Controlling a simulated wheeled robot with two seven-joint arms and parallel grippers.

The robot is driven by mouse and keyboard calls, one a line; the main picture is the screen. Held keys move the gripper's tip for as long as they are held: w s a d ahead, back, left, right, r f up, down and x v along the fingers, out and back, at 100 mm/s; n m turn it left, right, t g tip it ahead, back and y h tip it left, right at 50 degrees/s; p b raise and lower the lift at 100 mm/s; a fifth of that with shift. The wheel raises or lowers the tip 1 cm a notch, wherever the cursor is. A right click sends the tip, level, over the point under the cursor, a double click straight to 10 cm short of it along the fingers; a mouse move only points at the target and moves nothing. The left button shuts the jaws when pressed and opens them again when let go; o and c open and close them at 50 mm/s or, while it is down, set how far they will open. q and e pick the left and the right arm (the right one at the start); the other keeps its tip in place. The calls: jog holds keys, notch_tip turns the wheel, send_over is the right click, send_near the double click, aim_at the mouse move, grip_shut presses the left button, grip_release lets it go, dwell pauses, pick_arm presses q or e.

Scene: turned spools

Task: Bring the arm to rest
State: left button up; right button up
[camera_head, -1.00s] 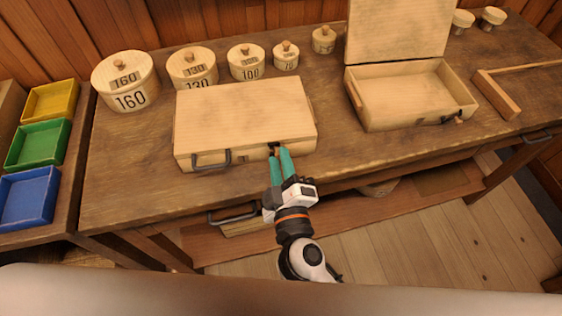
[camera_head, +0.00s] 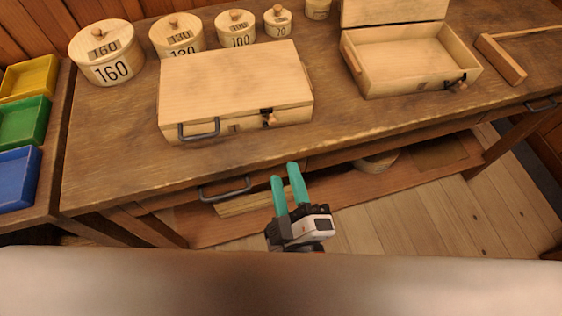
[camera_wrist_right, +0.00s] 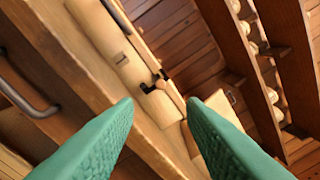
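My right gripper (camera_head: 288,185) is in front of the workbench's front edge, with its two teal fingers apart and nothing between them. In the right wrist view the gripper (camera_wrist_right: 160,110) also shows its teal fingers spread wide. A closed wooden case (camera_head: 235,80) lies on the bench beyond it, with a dark handle and a small wooden-knobbed latch on its front. The case also shows in the right wrist view (camera_wrist_right: 110,45), apart from the fingers. My left gripper is in neither view.
The workbench (camera_head: 120,170) bears several numbered round boxes (camera_head: 107,58) at the back left. An open wooden case (camera_head: 405,62) stands at the right. Yellow, green and blue trays (camera_head: 20,122) are at the far left. A drawer handle (camera_head: 224,190) juts from the bench front.

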jog(key=shift+s+d, duration=0.15)
jog(key=shift+s, duration=0.5)
jog(key=s+d+f+m+g+h+p, duration=0.2)
jog(key=f+g, duration=0.6)
jog(key=f, duration=2.5)
jog(key=s+d+f+m+g+h+p, duration=0.2)
jog(key=s+d+f+m+g, duration=0.6)
jog(key=s+d+f, duration=1)
jog(key=d+f+m, duration=0.1)
jog(key=d+f, duration=0.2)
jog(key=shift+s+p, duration=0.3)
jog(key=shift+p, duration=0.1)
